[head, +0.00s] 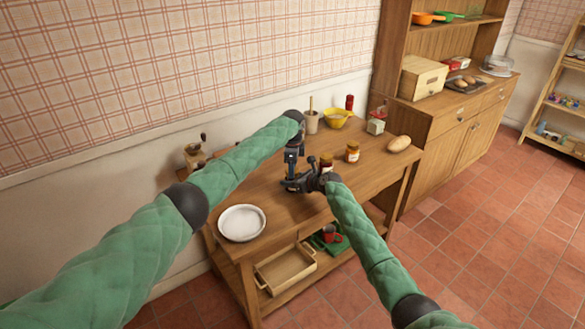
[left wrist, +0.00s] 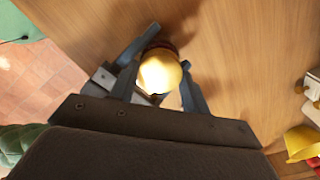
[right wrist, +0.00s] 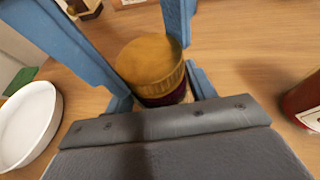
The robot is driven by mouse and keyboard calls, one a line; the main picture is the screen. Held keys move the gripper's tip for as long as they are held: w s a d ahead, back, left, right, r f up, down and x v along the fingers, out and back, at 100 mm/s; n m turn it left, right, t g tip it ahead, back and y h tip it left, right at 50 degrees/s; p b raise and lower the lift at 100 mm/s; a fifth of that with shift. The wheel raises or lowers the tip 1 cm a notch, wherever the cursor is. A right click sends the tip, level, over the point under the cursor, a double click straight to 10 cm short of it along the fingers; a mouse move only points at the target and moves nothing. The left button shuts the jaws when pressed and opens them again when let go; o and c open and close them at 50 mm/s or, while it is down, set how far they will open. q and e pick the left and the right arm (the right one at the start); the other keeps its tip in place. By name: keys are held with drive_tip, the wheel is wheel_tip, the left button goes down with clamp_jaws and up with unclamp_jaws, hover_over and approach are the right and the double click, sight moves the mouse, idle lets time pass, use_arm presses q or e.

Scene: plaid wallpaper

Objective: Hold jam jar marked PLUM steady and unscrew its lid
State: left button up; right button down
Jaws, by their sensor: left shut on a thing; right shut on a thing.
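The jam jar (right wrist: 168,97) stands on the wooden table with its gold lid (right wrist: 150,60) on top. A little dark purple body shows below the lid in the right wrist view; I can read no label. The lid, bright with glare, also shows in the left wrist view (left wrist: 158,74). My left gripper (head: 291,173) comes down from above, shut with its fingers on either side of the lid. My right gripper (head: 292,186) reaches in low from the right and is shut on the jar's body. In the head view the grippers mostly hide this jar.
Two other jars, one dark (head: 326,161) and one amber (head: 352,153), stand close behind on the table (head: 265,185). A yellow bowl (head: 337,118), a potato-like loaf (head: 398,144) and a red-capped bottle (head: 349,103) are farther back.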

use_arm(q)
drive_tip(key=n, duration=0.6)
drive_tip(key=o, duration=1.1)
drive_tip(key=shift+d+r, duration=0.1)
